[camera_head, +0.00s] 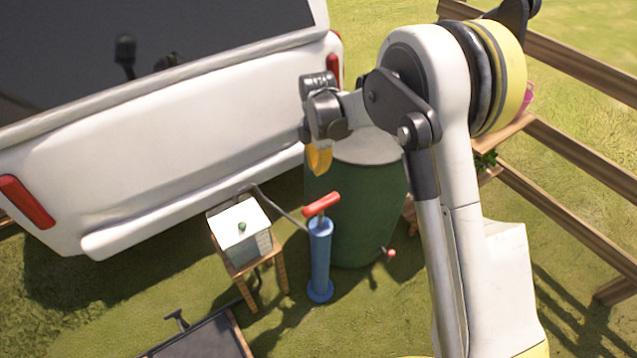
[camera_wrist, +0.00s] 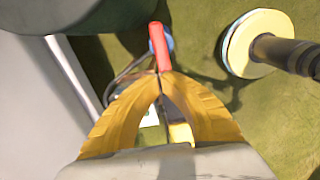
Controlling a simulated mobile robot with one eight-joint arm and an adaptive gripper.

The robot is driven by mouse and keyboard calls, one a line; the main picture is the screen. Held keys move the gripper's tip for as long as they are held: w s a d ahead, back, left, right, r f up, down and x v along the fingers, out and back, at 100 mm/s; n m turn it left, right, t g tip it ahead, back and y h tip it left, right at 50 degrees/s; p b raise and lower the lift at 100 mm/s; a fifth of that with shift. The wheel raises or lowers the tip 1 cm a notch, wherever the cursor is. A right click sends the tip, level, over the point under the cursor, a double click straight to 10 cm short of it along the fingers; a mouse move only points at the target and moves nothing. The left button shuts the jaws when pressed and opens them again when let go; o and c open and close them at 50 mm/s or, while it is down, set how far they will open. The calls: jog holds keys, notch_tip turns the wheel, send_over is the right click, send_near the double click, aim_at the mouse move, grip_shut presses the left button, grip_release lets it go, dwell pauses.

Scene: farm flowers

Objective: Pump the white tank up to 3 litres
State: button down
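The white tank (camera_head: 228,222), a small box with a green knob on top, stands on a wooden stool (camera_head: 238,276). Any level reading on it is too small to make out. A blue upright pump (camera_head: 320,262) with a red crossbar handle (camera_head: 322,204) stands on the grass to its right. My gripper (camera_head: 319,168) hangs above the red handle, with a gap between them in the head view. In the wrist view its yellow fingers (camera_wrist: 162,75) meet at the tips, with the red handle (camera_wrist: 160,45) just beyond. Part of the tank shows between the fingers (camera_wrist: 151,116).
A large green barrel (camera_head: 345,225) stands right behind the pump. A white vehicle (camera_head: 150,140) is behind and to the left. A dark tray-like object (camera_head: 205,340) lies at the front left. A wooden fence (camera_head: 580,160) runs along the right.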

aim_at(316, 202)
jog(key=shift+w+a+f+n, duration=0.2)
jog(key=shift+f+n, duration=0.1)
jog(key=shift+f, duration=0.1)
jog(key=shift+f, duration=0.1)
notch_tip(316, 202, down, 14)
jog(key=b, duration=0.4)
jog(key=shift+b, duration=0.3)
